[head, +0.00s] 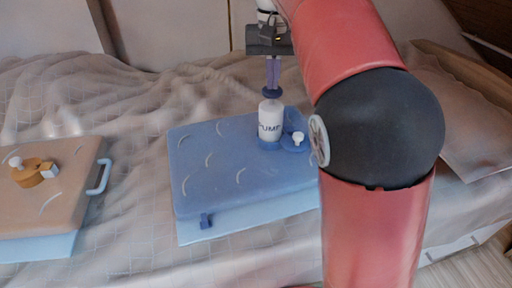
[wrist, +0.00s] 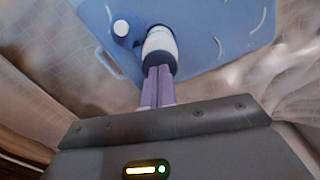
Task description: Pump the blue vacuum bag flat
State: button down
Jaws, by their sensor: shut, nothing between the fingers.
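The blue vacuum bag (head: 215,175) lies on the bed and still looks thick and puffed, with pale curved marks on top. A white pump (head: 270,122) lettered "PUMP" stands upright near the bag's far right part, with a dark blue disc-shaped top (head: 272,92). Beside it is a round blue cap with a white knob (head: 297,139). My gripper (head: 273,84) is shut and empty, pointing down right above the pump's top; I cannot tell if they touch. The wrist view shows the closed purple fingers (wrist: 159,82) against the pump (wrist: 161,42), with the bag (wrist: 205,25) beyond.
An orange bag (head: 65,205) with a pale blue handle (head: 100,178) and an orange fitting (head: 34,175) lies at the left. A small blue clip (head: 206,220) sits at the blue bag's front edge. Rumpled bedding (head: 120,125) lies between the bags. A pillow (head: 465,125) is at right.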

jog(key=shift+f+b, duration=0.6)
jog(key=shift+f, duration=0.55)
notch_tip(320, 180, up, 6)
jog(key=p, duration=0.6)
jog(key=shift+f, duration=0.2)
notch_tip(320, 180, up, 3)
jog(key=shift+f+p, duration=0.1)
jog(key=shift+p, duration=1)
notch_tip(320, 180, up, 3)
jog(key=shift+r+b, duration=0.15)
jog(key=shift+b, duration=0.2)
